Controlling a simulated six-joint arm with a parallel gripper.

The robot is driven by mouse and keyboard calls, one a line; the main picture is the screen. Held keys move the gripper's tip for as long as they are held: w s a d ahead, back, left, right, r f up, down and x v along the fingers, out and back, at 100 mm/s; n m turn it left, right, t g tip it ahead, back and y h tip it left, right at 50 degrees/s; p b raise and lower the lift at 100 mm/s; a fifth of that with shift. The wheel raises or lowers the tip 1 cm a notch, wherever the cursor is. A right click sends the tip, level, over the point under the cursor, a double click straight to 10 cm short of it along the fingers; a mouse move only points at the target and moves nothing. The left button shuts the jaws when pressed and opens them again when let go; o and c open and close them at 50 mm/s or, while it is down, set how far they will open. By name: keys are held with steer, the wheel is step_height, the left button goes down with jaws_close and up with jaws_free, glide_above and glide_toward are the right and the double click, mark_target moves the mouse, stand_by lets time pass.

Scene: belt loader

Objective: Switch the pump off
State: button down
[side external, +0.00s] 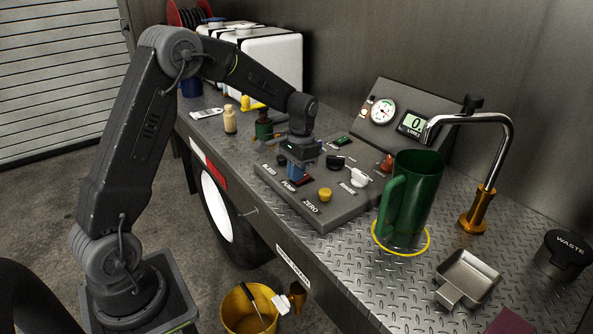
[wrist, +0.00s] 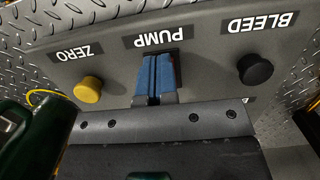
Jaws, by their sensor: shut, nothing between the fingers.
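The grey control panel (side external: 333,203) lies on the truck bed, with labels for bleed, pump, zero and rinse. The pump switch (side external: 305,181) is a small rocker beside the PUMP label, with a bit of red showing. My gripper (side external: 294,173) is over it, pointing down, its blue fingers shut and empty. In the wrist view the blue fingers (wrist: 157,76) are together in front of the PUMP label and hide most of the switch. I cannot tell whether they touch it or which way the rocker is tipped.
A yellow zero knob (side external: 325,194) and a black bleed knob (wrist: 255,69) flank the pump switch. A green jug (side external: 412,196) stands in a yellow ring under the bent spout (side external: 505,135). A gauge and display panel (side external: 395,118) stands behind.

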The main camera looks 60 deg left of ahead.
mark_target(306, 175)
steer(key=shift+f, duration=0.5)
steer(key=shift+w+r, duration=0.3)
steer(key=shift+w, duration=0.3)
steer(key=shift+r, duration=0.1)
steer(key=shift+w+r, duration=0.1)
steer(key=shift+r, duration=0.2)
step_height(306, 175, up, 13)
steer(key=w, duration=0.1)
steer(key=shift+w+r, duration=0.2)
steer(key=shift+w, duration=0.2)
